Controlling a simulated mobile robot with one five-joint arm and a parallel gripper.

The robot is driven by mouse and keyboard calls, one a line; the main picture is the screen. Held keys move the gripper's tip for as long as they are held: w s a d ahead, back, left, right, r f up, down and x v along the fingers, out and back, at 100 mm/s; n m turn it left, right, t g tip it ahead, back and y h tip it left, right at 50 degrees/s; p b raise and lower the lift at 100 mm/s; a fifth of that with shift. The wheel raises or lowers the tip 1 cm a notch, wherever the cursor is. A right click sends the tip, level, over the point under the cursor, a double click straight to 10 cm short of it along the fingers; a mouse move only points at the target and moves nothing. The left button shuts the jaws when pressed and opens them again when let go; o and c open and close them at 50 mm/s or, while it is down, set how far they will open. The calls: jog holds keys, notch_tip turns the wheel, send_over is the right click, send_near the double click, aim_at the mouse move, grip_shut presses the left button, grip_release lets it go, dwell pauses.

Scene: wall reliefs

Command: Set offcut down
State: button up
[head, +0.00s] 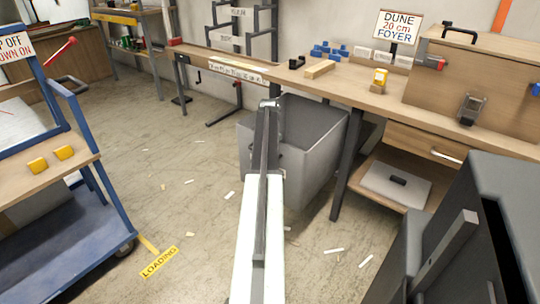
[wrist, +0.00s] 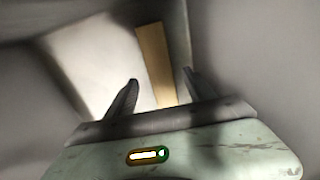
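The offcut is a narrow light-brown wooden strip (wrist: 153,52) in the wrist view. It lies on a pale surface that looks like the bottom of the grey bin, slightly tilted in the picture. My gripper (wrist: 160,77) is open, its two dark fingers apart on either side of the strip's near part, with gaps to it. The near end of the strip is hidden behind the gripper body. In the head view my arm reaches to the grey bin (head: 310,165), with my gripper (head: 268,104) at its top. The offcut is hidden there.
The wooden workbench (head: 345,78) stands behind the bin, bearing a wood block (head: 320,69), a yellow item (head: 379,80) and blue parts (head: 330,52). A blue trolley (head: 60,238) is at left. Pale scraps dot the otherwise open floor (head: 190,225).

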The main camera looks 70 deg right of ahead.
jog(key=shift+s+f, duration=0.1)
notch_tip(320, 180, up, 13)
jog(key=p, duration=1.3)
jog(key=shift+f, duration=0.1)
